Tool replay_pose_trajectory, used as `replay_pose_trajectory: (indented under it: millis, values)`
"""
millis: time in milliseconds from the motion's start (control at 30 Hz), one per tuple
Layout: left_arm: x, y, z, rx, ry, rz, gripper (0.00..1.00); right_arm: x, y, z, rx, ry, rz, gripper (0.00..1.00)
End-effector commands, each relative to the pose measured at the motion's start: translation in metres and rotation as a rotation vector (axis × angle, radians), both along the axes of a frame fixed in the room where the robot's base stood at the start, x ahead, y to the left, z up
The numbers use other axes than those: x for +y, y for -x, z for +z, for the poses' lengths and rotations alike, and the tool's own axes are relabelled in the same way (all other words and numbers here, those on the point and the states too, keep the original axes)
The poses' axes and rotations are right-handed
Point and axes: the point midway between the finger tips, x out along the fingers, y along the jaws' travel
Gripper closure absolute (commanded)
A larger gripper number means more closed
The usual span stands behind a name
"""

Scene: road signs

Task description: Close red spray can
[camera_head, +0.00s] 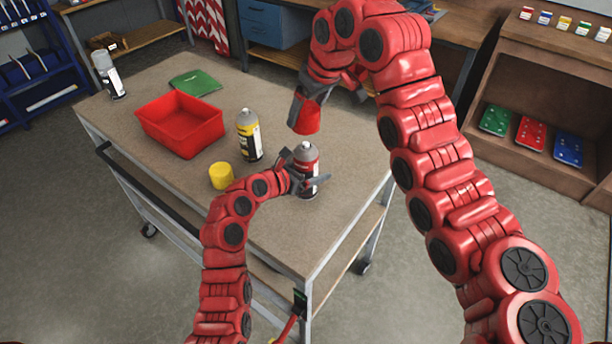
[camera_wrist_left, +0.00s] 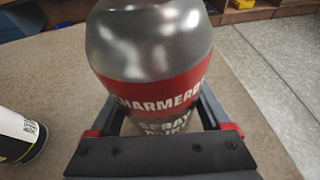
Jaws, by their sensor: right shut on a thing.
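The red spray can (camera_head: 307,158) stands upright and uncapped near the right edge of the workbench, its grey top exposed. My left gripper (camera_head: 304,180) is around its body, one finger on each side; in the left wrist view the can (camera_wrist_left: 150,50) fills the space between the fingers (camera_wrist_left: 162,118) and they appear shut on it. My right gripper (camera_head: 312,100) is shut on the red cap (camera_head: 305,116), held above the can and apart from it. The fingertips are partly hidden by the cap.
On the workbench (camera_head: 180,185) are a yellow spray can (camera_head: 249,136), a yellow cap (camera_head: 222,176), a red bin (camera_head: 180,126), a green item (camera_head: 195,83) and a grey can (camera_head: 108,75) at the far left corner. Shelves (camera_head: 545,110) stand at the right.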

Motion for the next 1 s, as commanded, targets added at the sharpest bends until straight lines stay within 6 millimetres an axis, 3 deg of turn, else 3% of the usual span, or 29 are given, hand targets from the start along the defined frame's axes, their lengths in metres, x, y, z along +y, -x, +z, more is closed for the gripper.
replay_pose_trajectory:
  millis: [33, 300, 467, 800, 1000]
  values:
    - [0.0, 0.0, 0.0, 0.0, 0.0, 0.0, 0.52, 0.0, 0.0, 0.0, 0.0, 0.0, 0.0, 0.71]
    - [0.0, 0.0, 0.0, -0.001, 0.001, 0.0, 1.0, 0.0, 0.0, 0.0, 0.0, 0.0, 0.0, 0.71]
    - [0.0, 0.0, 0.0, -0.001, 0.001, 0.0, 1.0, 0.0, 0.0, 0.0, 0.0, 0.0, 0.0, 0.71]
    - [0.0, 0.0, 0.001, -0.001, 0.001, 0.0, 1.0, 0.0, 0.002, -0.044, 0.004, -0.001, 0.0, 0.71]
    - [0.0, 0.0, 0.001, -0.001, 0.001, 0.0, 1.0, -0.001, 0.001, -0.049, 0.0, 0.001, -0.001, 0.71]
